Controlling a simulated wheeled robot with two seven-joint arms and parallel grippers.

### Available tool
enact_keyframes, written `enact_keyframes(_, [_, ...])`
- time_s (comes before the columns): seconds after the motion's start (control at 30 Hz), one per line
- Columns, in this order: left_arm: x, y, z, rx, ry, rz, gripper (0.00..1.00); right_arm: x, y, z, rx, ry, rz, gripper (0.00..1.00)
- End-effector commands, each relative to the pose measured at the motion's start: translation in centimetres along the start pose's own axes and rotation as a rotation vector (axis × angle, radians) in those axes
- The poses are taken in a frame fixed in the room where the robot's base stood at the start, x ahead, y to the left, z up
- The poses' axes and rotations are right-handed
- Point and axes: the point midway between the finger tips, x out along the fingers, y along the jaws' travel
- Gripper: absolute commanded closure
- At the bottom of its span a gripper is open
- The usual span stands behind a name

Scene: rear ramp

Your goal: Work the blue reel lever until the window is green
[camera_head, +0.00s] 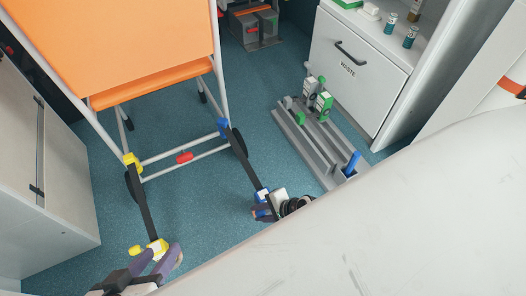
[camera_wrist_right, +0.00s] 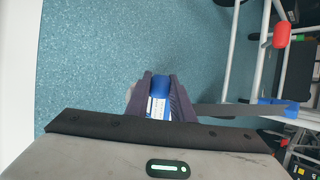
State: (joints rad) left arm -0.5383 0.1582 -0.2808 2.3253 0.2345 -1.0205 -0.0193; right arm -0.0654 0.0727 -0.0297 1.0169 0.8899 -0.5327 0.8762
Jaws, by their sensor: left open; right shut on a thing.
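The blue reel lever (camera_wrist_right: 160,86) sits between the purple fingers of my right gripper (camera_wrist_right: 158,82), which is shut on it. A white patch with small marks (camera_wrist_right: 157,106) lies just below the blue part; I see no green on it. In the head view the blue reel (camera_head: 262,194) is small and partly hidden by my right gripper. A dark strap (camera_head: 248,170) runs from it to a blue fitting (camera_head: 222,126) on the wheeled frame. My left gripper (camera_head: 162,254) is open around or beside a yellow reel (camera_head: 156,247). The reel's window cannot be made out.
The orange wheeled chair (camera_head: 150,92) stands on blue floor, with a red part (camera_head: 184,157) on its low bar. Grey rails (camera_head: 318,158) with green blocks and another blue lever (camera_head: 352,162) lie to the right, beside a white waste cabinet (camera_head: 352,75).

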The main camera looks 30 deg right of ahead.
Motion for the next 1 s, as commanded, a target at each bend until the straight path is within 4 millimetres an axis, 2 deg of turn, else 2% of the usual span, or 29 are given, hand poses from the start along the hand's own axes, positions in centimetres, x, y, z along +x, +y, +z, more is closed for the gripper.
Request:
enact_keyframes(0.03, [0.0, 0.0, 0.0, 0.000, 0.001, 0.001, 0.60, 0.2, 0.7, 0.0, 0.000, -0.002, 0.013, 1.00])
enact_keyframes(0.43, [0.0, 0.0, -0.1, 0.000, 0.003, 0.001, 0.60, 0.2, 0.5, 0.2, -0.003, -0.003, 0.011, 1.00])
enact_keyframes(0.47, [0.0, 0.0, -0.1, 0.000, 0.003, 0.001, 0.60, 0.2, 0.5, 0.2, -0.003, -0.003, 0.011, 0.74])
enact_keyframes(0.53, [0.0, 0.1, -0.1, 0.000, 0.003, 0.001, 0.60, 0.2, 0.5, 0.2, -0.003, -0.003, 0.009, 0.62])
enact_keyframes(0.57, [0.0, 0.1, -0.1, 0.000, 0.003, 0.001, 0.60, 0.2, 0.4, 0.2, -0.003, -0.003, 0.009, 0.60])
enact_keyframes(0.83, [-0.1, 0.1, -0.1, 0.001, 0.003, 0.001, 0.60, 0.1, 0.2, 0.2, -0.004, -0.003, 0.006, 0.60])
enact_keyframes(1.0, [-0.9, -0.1, -0.7, 0.013, -0.007, -0.016, 0.60, -1.7, 0.1, 0.3, -0.004, -0.002, 0.006, 0.60])
